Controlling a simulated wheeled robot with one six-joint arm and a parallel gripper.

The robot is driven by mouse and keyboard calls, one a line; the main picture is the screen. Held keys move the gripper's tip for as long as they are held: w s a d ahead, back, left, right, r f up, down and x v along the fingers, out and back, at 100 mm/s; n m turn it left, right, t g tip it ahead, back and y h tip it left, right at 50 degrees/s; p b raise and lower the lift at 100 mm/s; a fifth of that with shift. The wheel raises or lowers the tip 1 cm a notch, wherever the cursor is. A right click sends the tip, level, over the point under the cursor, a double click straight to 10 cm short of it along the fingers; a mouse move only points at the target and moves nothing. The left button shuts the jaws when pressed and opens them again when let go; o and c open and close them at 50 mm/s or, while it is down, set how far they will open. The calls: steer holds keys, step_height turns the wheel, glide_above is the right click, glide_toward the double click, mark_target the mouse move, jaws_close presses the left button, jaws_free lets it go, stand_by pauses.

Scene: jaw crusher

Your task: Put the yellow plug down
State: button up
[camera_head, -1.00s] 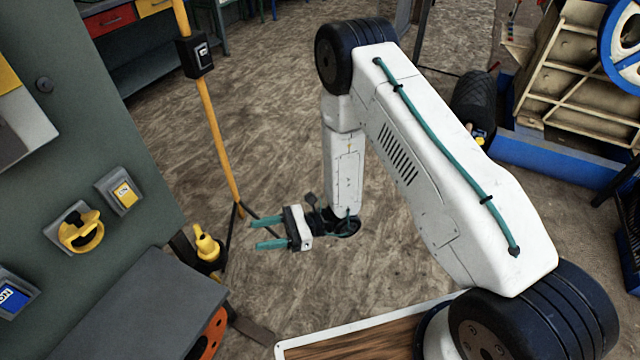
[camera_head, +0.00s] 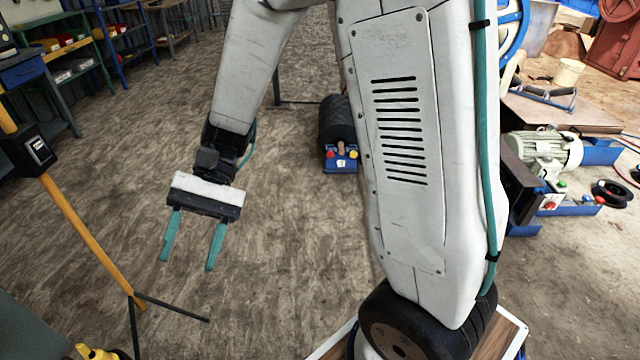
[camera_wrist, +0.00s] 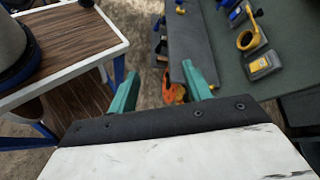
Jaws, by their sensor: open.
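A yellow piece (camera_head: 95,352), which may be the yellow plug, shows cut off at the bottom left edge of the head view. It lies low, near the foot of the yellow stand. My gripper (camera_head: 188,262) is open, with its two teal fingers apart and nothing between them. It hangs over bare floor, above and to the right of the yellow piece and apart from it. In the wrist view my open fingers (camera_wrist: 158,72) are also empty. I cannot make out the plug for sure in the wrist view.
A yellow stand (camera_head: 88,235) with a black box rises at the left. In the wrist view a grey panel carries a yellow ring handle (camera_wrist: 247,40), and an orange part (camera_wrist: 174,92) shows beyond my fingers. A small blue control box (camera_head: 341,160) stands behind. The floor between is clear.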

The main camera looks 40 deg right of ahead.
steer(key=s+d+r+n+t+h, duration=0.2)
steer(key=s+d+r+t+h, duration=0.2)
steer(key=d, duration=0.5)
steer(key=s+d+r+n+t+h, duration=0.1)
steer(key=s+d+r+t+h, duration=0.4)
steer(key=d, duration=0.4)
steer(key=shift+s+n+h, duration=0.3)
steer(key=shift+s+n, duration=0.1)
steer(key=shift+s, duration=0.5)
steer(key=shift+a, duration=0.15)
